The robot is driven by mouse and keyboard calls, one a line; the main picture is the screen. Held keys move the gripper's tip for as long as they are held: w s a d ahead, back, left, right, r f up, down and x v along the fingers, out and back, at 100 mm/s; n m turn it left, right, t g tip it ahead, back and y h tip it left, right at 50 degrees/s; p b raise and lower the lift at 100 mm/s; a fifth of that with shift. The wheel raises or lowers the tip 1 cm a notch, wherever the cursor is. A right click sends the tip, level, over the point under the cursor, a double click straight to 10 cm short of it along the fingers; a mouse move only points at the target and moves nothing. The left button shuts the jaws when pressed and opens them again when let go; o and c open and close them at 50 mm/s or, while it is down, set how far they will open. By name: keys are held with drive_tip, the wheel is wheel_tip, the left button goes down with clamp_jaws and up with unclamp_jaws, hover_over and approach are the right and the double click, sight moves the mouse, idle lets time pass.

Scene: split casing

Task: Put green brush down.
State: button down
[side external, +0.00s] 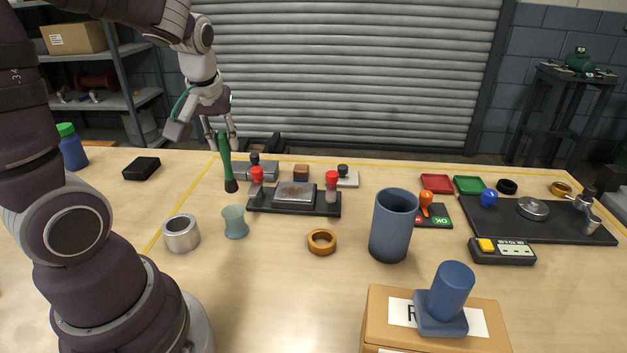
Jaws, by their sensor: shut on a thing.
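The green brush (225,158) hangs upright with its dark bristle end pointing down. My gripper (222,138) is shut on the upper part of its handle. The bristles appear near the tabletop, left of the black fixture; I cannot tell whether they touch it. The wooden table (290,285) lies below, with a yellow line marked on it.
A black fixture (264,207) with red knobs stands right of the brush. A metal ring (181,234) and a pale green cup (235,222) stand in front. A tall blue cup (393,226) is further right. A black box (142,168) lies left, with bare table between.

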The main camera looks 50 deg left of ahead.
drive_tip(key=w+d+f, duration=0.3)
drive_tip(key=w+d, duration=0.1)
drive_tip(key=d, duration=0.2)
wheel_tip(320, 180, down, 7)
drive_tip(key=shift+s+d+r, duration=0.15)
drive_tip(key=shift+d, duration=0.1)
drive_tip(key=c, duration=1)
unclamp_jaws()
